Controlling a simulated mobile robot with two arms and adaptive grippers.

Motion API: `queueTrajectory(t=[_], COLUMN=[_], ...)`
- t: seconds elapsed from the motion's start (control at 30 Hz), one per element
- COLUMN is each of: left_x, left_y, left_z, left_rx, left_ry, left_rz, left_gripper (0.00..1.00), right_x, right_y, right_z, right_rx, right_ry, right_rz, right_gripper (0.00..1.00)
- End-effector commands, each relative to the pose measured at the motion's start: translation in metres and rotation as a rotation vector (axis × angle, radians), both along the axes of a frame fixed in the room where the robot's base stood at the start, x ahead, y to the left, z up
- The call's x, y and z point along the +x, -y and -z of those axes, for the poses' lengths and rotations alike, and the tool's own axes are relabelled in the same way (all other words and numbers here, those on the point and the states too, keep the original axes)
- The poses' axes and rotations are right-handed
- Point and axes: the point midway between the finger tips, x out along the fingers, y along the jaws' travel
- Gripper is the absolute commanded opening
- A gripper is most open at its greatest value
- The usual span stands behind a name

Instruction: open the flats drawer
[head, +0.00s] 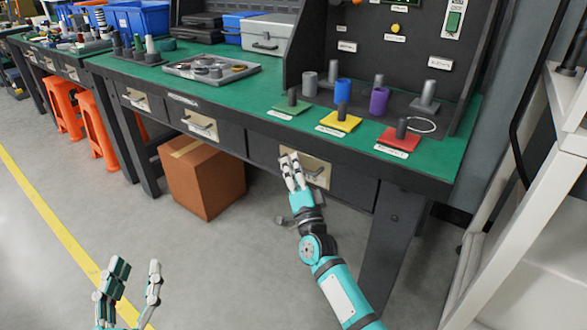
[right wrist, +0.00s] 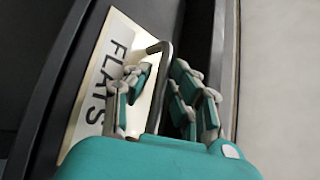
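The flats drawer (head: 349,187) is the rightmost drawer under the green-topped bench, its front flush with the bench. Its pale plate, lettered FLATS (right wrist: 109,75), and its bar handle (right wrist: 157,88) show in the right wrist view. The handle also shows in the head view (head: 316,172). My right gripper (head: 291,160) is at this drawer front. In the right wrist view its fingers (right wrist: 160,90) straddle the handle, one finger on the plate side and two on the other, with a gap visible. My left gripper (head: 138,268) is open and empty, low at the left, away from the bench.
Two other closed drawers, one in the middle (head: 214,130) and one further left (head: 145,102), are in the same bench. A cardboard box (head: 205,182) stands on the floor below. Orange stools (head: 98,130) stand at the left. A white frame (head: 500,210) is at the right.

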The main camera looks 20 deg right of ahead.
Motion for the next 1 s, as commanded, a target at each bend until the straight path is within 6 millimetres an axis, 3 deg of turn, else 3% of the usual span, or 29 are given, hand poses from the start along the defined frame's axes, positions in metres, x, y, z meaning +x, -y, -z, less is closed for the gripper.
queueTrajectory(t=[0.3, 0.5, 1.0], left_x=[-0.0006, -0.0007, -0.0004], left_y=[0.0003, 0.0002, 0.0001], left_z=[-0.0031, -0.0028, -0.0022], left_rx=[-0.005, -0.004, -0.003], left_ry=[0.016, 0.016, 0.013], left_rz=[0.001, 0.001, 0.000], left_gripper=[0.40, 0.40, 0.40], right_x=[0.0029, 0.0028, 0.0027], right_y=[0.0000, 0.0001, 0.0005], right_z=[-0.0013, -0.0010, 0.0007], right_rx=[0.000, 0.000, -0.001], right_ry=[-0.001, -0.001, -0.004], right_rz=[0.000, 0.000, 0.001], right_gripper=[0.21, 0.00, 0.00])
